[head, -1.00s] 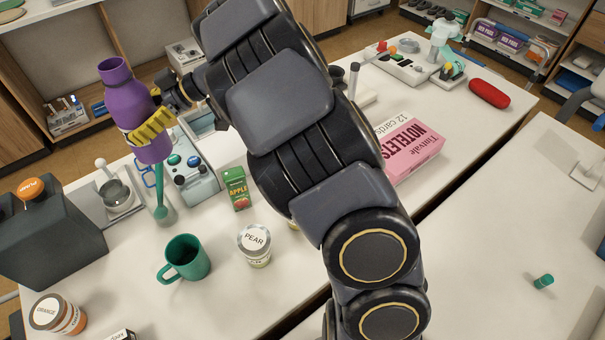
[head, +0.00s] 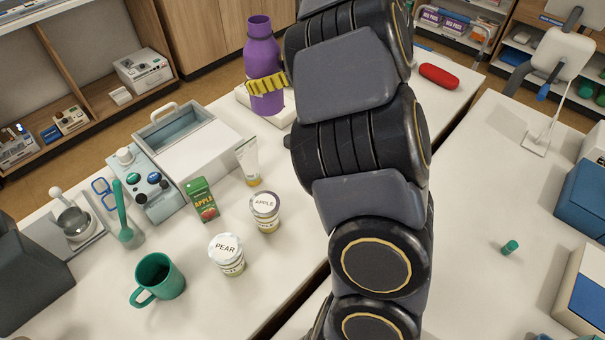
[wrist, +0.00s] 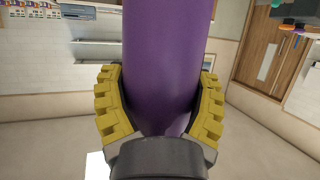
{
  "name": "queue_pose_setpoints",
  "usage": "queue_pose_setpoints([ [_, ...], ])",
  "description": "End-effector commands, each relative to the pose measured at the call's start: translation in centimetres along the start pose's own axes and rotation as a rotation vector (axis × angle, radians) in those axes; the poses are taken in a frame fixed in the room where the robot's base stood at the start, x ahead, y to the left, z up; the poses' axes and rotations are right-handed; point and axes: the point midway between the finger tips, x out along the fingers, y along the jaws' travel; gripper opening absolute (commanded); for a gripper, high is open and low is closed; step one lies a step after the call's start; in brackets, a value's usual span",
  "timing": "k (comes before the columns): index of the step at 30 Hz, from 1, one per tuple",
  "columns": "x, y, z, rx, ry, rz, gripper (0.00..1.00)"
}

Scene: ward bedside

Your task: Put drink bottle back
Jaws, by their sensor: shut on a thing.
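In the wrist view the bottle (wrist: 165,60) fills the middle, with a yellow finger on each side of my gripper (wrist: 163,125). The bottle appears in front of the far part of the bedside table (head: 225,265); I cannot tell how high its base is above the surface. My arm hides part of the table behind it.
A grey-white open box (head: 195,150), a tube (head: 248,160), an apple juice carton (head: 202,199), apple (head: 265,212) and pear (head: 227,254) pots and a green mug (head: 158,279) stand on the table. A red case (head: 439,76) lies farther right.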

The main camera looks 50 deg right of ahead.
Motion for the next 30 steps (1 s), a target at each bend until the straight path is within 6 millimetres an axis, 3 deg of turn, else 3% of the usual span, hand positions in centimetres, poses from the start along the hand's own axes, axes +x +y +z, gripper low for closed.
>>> queue_pose_setpoints([
  [6,-3.3,2.4,1.3,0.043,-0.001,0.109,0.34],
  [14,-5.6,3.8,2.2,0.073,-0.002,0.183,0.34],
  [23,-4.4,3.7,5.1,0.075,-0.002,0.18,0.34],
  [30,-2.8,3.7,9.1,0.08,-0.001,0.177,0.34],
])
